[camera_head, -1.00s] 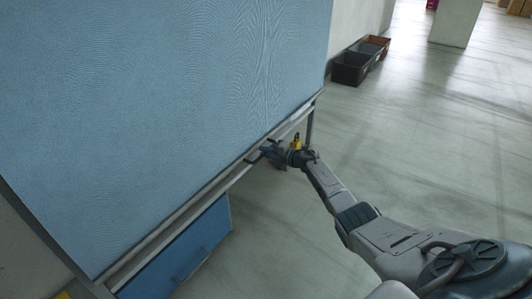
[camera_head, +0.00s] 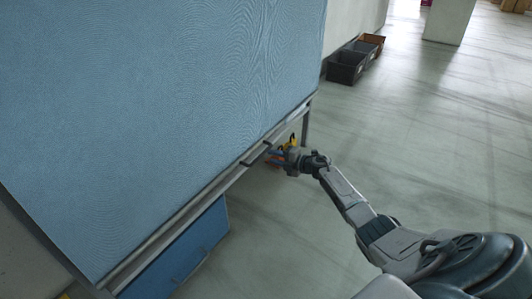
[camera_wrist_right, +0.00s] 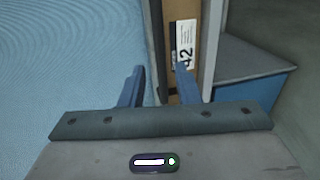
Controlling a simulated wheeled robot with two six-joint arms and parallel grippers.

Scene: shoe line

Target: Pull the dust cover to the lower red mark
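The dust cover (camera_head: 150,110) is a large blue textured sheet filling the left of the head view. It ends in a pale bottom bar (camera_head: 190,212) with small dark handle-like parts near its right half. It also fills the left of the wrist view (camera_wrist_right: 60,60). My right gripper (camera_head: 274,157) is beside the bar's right half, its blue fingers pointing at it. In the wrist view the fingers (camera_wrist_right: 160,72) are apart, with no clear grasp on anything. My left gripper is out of view. I cannot make out the lower red mark; a small red-and-yellow spot shows behind the gripper.
A blue drawer-like box (camera_head: 185,250) sits below the bar. A brown panel with a "42" label (camera_wrist_right: 184,42) is beyond the fingers. Dark and brown bins (camera_head: 347,66) stand by the far wall. The floor on the right is clear.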

